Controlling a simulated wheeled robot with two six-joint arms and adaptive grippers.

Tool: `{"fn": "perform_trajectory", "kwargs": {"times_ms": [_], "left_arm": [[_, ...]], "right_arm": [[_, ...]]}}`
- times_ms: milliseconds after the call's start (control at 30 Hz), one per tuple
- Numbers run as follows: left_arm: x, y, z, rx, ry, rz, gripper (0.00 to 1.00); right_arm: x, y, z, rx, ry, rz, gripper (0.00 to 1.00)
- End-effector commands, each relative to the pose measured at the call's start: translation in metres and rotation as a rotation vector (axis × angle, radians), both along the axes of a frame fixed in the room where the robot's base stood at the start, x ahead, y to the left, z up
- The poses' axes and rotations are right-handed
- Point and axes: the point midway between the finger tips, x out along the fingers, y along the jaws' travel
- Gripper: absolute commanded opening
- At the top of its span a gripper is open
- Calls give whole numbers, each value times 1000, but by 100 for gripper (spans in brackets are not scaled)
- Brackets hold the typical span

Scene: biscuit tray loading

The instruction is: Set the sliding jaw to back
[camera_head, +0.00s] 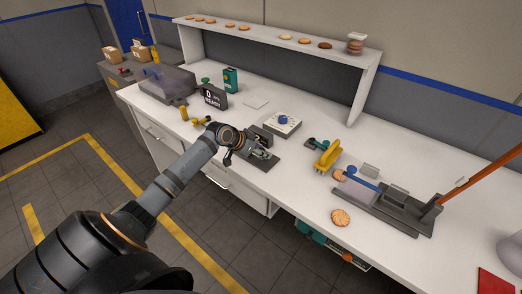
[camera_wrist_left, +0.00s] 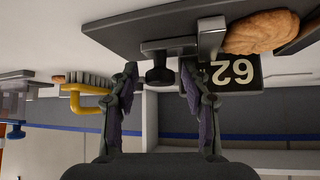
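My left gripper (camera_head: 236,153) is at the small dark gauge plate (camera_head: 270,170) near the table's front edge. In the left wrist view, which looks upside down, the gripper (camera_wrist_left: 158,75) is open, with its two fingers spread. A dark knob (camera_wrist_left: 160,76) shows between the fingertips, joined to a grey jaw block (camera_wrist_left: 168,46); I cannot tell whether they touch it. A lighter metal block (camera_wrist_left: 212,38) stands against a biscuit (camera_wrist_left: 262,32) on the plate (camera_wrist_left: 115,30). My right gripper is not in view.
A white box with a blue knob (camera_head: 283,123) stands behind the gauge. A yellow-handled brush (camera_head: 328,155), a loose biscuit (camera_head: 340,217) and a dark fixture (camera_head: 390,208) are to the right. A READY display (camera_head: 213,97) is at the left. A shelf (camera_head: 275,36) holds several biscuits.

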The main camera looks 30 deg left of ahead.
Motion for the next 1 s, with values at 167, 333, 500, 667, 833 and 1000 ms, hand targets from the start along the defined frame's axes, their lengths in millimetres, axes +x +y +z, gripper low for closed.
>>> {"fn": "perform_trajectory", "kwargs": {"times_ms": [167,333,500,667,833,1000], "left_arm": [[0,0,0,0,0,0,19],[0,0,0,0,0,0,0],[0,0,0,0,0,0,0],[-1,-6,2,-2,1,-1,0],[-2,-21,1,-2,1,-1,0],[-2,-21,0,-4,0,-1,0]], "right_arm": [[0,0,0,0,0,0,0],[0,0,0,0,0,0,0],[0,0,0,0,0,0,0],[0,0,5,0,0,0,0],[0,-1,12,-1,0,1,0],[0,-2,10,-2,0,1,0]]}}
